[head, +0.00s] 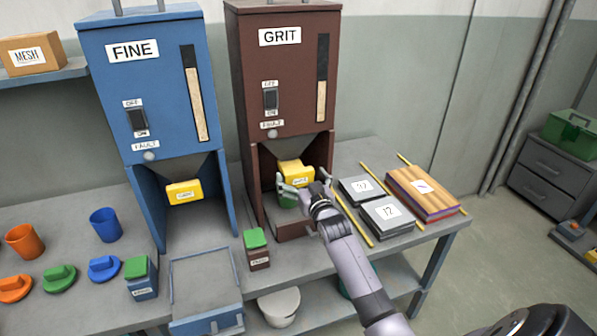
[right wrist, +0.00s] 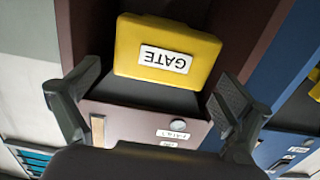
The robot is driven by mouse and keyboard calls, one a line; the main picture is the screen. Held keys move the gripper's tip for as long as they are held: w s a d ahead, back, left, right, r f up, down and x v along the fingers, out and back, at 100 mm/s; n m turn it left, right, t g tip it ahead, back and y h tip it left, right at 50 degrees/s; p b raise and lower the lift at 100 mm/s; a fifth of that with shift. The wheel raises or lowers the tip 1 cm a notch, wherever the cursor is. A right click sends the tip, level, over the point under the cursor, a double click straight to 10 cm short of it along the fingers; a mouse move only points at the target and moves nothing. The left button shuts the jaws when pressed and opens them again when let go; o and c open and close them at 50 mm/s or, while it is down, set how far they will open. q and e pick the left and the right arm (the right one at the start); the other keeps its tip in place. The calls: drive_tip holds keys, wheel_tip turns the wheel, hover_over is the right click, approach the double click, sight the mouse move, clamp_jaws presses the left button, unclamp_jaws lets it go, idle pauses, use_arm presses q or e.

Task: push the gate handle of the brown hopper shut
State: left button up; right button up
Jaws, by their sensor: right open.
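The brown hopper (head: 285,100) labelled GRIT stands at the middle of the bench in the head view. Its yellow gate handle (head: 296,172) juts forward under the cone. It also shows in the right wrist view (right wrist: 168,50), with an upside-down GATE label. My right gripper (head: 305,185) is in front of the handle, its open fingers spread. In the right wrist view the fingertips (right wrist: 155,88) lie on either side of the handle, with gaps visible. I cannot tell whether the gripper touches it. My left gripper is not in view.
A blue hopper (head: 145,90) labelled FINE, with its own yellow handle (head: 184,191), stands close on the left. A small brown box with green top (head: 257,252) sits in front. Numbered dark plates (head: 386,215) and a wooden stack (head: 422,192) lie to the right.

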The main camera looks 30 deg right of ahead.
sight(290, 156)
drive_tip(key=shift+x, duration=1.1)
drive_tip(key=shift+c, duration=0.2)
drive_tip(key=c, duration=1.7)
drive_tip(key=shift+o, duration=0.2)
drive_tip(key=b+x, duration=0.3)
drive_tip(key=x, duration=0.1)
drive_tip(key=shift+w+f, duration=0.15)
drive_tip(key=shift+w, duration=0.15)
drive_tip(key=shift+d+r, duration=0.1)
drive_tip(key=shift+r, duration=0.25)
